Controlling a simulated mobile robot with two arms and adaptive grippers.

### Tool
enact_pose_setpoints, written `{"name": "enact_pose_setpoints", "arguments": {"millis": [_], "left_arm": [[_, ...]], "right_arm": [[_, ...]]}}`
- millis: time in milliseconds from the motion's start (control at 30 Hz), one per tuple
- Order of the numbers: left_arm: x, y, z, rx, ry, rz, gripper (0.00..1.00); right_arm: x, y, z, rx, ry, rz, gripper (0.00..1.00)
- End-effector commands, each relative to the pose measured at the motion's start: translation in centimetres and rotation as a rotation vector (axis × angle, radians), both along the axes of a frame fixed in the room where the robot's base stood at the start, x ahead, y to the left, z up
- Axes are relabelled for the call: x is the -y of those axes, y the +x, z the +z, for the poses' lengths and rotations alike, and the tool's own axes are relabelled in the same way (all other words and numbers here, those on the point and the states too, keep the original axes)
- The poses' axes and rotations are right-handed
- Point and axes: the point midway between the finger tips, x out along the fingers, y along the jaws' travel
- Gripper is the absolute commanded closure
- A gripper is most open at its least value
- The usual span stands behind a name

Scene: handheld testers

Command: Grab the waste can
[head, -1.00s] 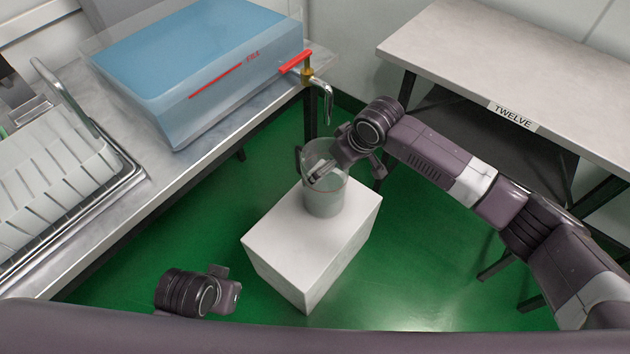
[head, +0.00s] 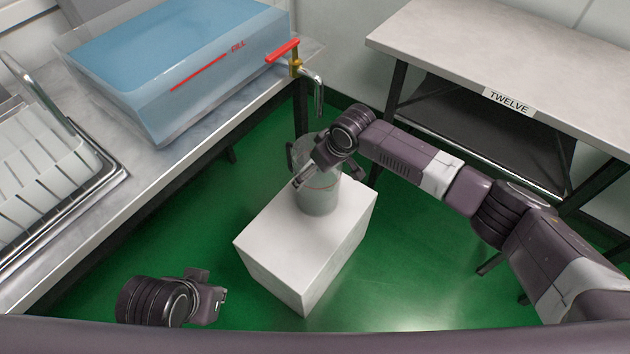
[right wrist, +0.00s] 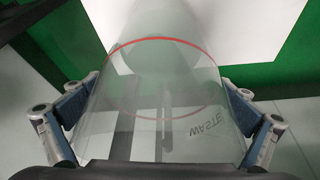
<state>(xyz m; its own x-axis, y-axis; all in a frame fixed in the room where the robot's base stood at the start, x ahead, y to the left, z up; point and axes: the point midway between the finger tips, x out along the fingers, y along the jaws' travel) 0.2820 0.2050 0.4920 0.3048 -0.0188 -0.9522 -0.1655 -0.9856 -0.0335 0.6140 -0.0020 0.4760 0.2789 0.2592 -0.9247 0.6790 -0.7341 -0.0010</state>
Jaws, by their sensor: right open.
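The waste can (head: 318,198) is a clear cylinder with a red ring line, standing upright on a white box. In the right wrist view the can (right wrist: 165,95) fills the middle, with its "WASTE" lettering mirrored. My right gripper (head: 331,174) is open at the can's upper part and hides some of its rim. In the right wrist view its fingers (right wrist: 165,112) lie on either side of the can; whether they touch the wall is unclear. My left gripper (head: 215,301) hangs low at the left, apart from the can; its jaw opening is not clear.
The white box (head: 295,245) stands on the green floor (head: 400,270). A blue-filled clear tank (head: 170,75) with a red-handled tap (head: 295,62) sits on the left counter beside a dish rack (head: 50,160). A table labelled "TWELVE" (head: 480,50) stands at right.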

Motion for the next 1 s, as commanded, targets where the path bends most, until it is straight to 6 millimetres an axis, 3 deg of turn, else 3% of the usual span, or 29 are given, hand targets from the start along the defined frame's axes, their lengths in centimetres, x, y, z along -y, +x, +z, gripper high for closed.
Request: {"name": "enact_pose_setpoints", "arguments": {"millis": [200,800,1000], "left_arm": [[0.00,0.02,0.04,0.000,0.000,0.000,1.00],[0.01,0.02,-0.01,0.001,0.000,0.000,1.00],[0.01,0.02,0.00,0.000,0.000,0.000,1.00]], "right_arm": [[-0.01,0.04,0.04,0.001,0.001,0.000,0.00],[0.06,-0.07,-0.22,-0.002,-0.002,0.000,0.66],[-0.08,0.07,0.03,0.002,0.002,0.001,0.66]]}}
